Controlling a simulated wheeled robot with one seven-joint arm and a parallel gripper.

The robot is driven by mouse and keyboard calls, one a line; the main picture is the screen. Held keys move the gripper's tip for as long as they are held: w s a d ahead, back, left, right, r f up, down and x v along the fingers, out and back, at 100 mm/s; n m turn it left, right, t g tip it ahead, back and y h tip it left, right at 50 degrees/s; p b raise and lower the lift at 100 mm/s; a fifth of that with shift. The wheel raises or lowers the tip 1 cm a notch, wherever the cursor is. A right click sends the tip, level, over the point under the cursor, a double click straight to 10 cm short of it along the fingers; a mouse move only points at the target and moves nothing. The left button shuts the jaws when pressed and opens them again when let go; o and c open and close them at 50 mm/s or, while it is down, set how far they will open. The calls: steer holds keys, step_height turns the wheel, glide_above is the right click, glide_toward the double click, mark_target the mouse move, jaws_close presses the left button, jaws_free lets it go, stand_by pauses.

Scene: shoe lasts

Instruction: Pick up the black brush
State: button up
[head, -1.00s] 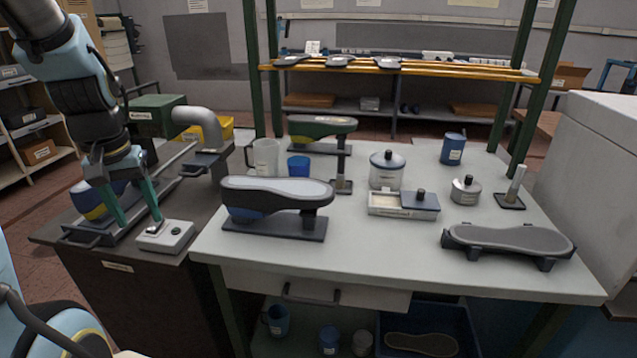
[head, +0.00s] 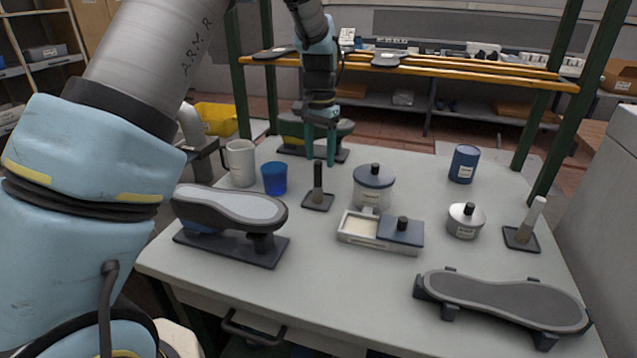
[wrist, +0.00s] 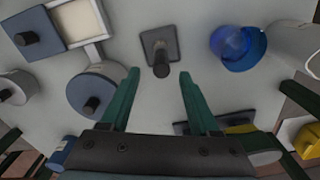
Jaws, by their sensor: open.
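The black brush (head: 318,182) stands upright on a small dark square base on the table, between the blue cup and the round lidded jar. In the wrist view the brush (wrist: 160,58) shows from above, its handle pointing toward the camera, a little beyond my fingertips and roughly centred between them. My gripper (head: 320,160) has two green fingers pointing down, above and behind the brush in the head view. In the wrist view my gripper (wrist: 158,75) is open, with nothing between its fingers.
A second brush with a pale handle (head: 525,225) stands at the right. Shoe-last stands (head: 230,215) occupy the front left and front right.

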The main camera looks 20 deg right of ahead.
mark_target(318, 186)
steer(key=shift+s+a+f+p, duration=0.15)
steer(key=shift+f+p, duration=0.55)
steer(key=shift+f, duration=0.8)
steer(key=shift+w+a+f+p, duration=0.15)
steer(key=shift+f+p, duration=0.55)
steer(key=shift+f, duration=0.8)
steer(key=shift+s, duration=0.1)
steer(key=shift+c, duration=0.4)
jaws_close()
